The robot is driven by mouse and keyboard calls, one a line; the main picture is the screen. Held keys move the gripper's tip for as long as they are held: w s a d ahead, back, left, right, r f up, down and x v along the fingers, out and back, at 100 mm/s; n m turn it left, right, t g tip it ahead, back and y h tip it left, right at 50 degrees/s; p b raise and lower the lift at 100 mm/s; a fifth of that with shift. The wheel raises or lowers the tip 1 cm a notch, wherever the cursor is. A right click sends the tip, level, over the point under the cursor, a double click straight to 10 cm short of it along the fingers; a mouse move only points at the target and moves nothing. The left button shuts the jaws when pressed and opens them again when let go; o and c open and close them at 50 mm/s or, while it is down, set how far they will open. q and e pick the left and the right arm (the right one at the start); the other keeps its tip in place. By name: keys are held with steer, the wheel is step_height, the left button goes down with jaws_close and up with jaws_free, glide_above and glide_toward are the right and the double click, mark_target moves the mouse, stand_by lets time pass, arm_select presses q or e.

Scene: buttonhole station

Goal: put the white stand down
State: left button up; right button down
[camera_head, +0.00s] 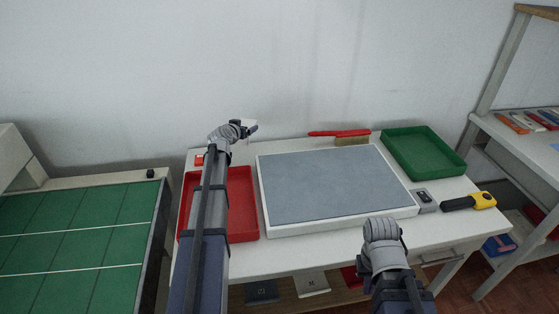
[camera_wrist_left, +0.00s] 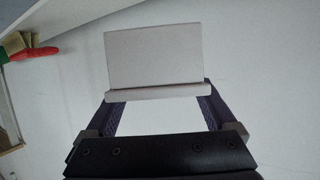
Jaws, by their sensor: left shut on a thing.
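The white stand (camera_head: 250,122) is held at the tip of my left gripper (camera_head: 246,129), over the back left part of the white table (camera_head: 288,146). In the left wrist view the stand (camera_wrist_left: 150,60) shows as a flat pale plate with a low ledge along its near edge. My left gripper (camera_wrist_left: 160,104) is shut on it, one finger at each end of the ledge. I cannot tell whether the stand touches anything beneath. My right gripper (camera_head: 383,230) is over the table's front edge, its fingertips hidden from view.
A red tray (camera_head: 243,204) lies under my left arm. A grey mat in a white frame (camera_head: 330,186) fills the middle. A red-handled brush (camera_head: 340,133), a green tray (camera_head: 422,150) and a yellow-black tool (camera_head: 470,201) lie behind and right. The wall is close behind.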

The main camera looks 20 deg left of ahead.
arm_select(q)
steer(key=shift+f+b, duration=4.9)
steer(key=shift+f, duration=0.15)
steer(key=shift+r, duration=0.1)
steer(key=o, duration=1.3)
steer(key=shift+r+p, duration=0.15)
steer(key=shift+p, duration=0.15)
steer(key=p+v, duration=0.4)
steer(key=v, duration=0.8)
